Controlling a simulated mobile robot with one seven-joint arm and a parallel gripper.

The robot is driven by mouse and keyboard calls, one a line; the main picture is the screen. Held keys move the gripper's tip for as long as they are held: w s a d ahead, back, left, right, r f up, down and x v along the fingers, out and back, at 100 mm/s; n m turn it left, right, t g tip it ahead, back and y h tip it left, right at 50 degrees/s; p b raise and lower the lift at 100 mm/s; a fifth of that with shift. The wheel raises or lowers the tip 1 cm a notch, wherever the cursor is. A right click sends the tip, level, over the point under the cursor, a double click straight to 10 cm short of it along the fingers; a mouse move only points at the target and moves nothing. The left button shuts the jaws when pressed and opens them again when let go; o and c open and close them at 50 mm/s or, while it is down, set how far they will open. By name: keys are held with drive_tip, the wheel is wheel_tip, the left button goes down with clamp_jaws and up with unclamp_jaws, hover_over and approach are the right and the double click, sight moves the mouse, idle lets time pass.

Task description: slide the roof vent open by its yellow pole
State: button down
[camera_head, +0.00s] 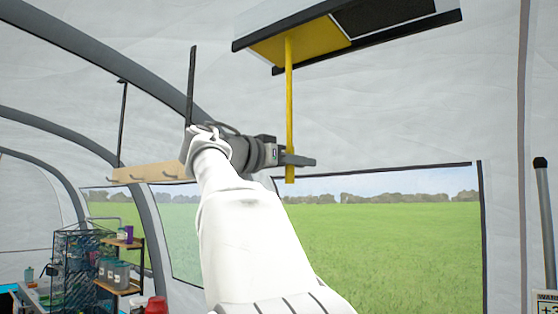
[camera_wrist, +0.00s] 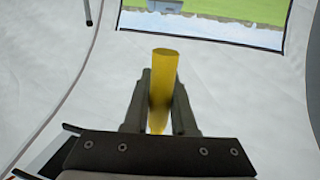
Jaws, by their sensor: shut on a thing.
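The roof vent (camera_head: 345,30) hangs at the top of the head view, with a yellow panel at left, a dark opening at right and black rails along its long edges. Its yellow pole (camera_head: 289,100) hangs straight down from the yellow panel. My gripper (camera_head: 296,161) is shut around the pole near its lower end, with a short piece of pole showing below the fingers. In the wrist view the pole (camera_wrist: 164,75) stands between the two dark fingers (camera_wrist: 160,105), its rounded end toward the window.
A wooden hook rail (camera_head: 148,173) hangs on straps behind my arm at left. A rack and shelf with containers (camera_head: 118,272) stand at lower left. A window (camera_head: 390,245) fills the wall behind. A grey post (camera_head: 545,220) stands at far right. The air right of the pole is clear.

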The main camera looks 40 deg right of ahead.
drive_tip(key=shift+w+a+r, duration=0.1)
drive_tip(key=shift+w+r, duration=0.05)
drive_tip(key=c, duration=0.7)
unclamp_jaws()
drive_tip(key=shift+w, duration=0.2)
drive_tip(key=shift+c, duration=0.2)
drive_tip(key=shift+s, duration=0.15)
drive_tip(key=s+a+b, duration=0.1)
drive_tip(key=a+b, duration=0.2)
drive_tip(key=a, duration=1.4)
drive_tip(key=shift+s+a, duration=0.2)
drive_tip(key=shift+s, duration=0.05)
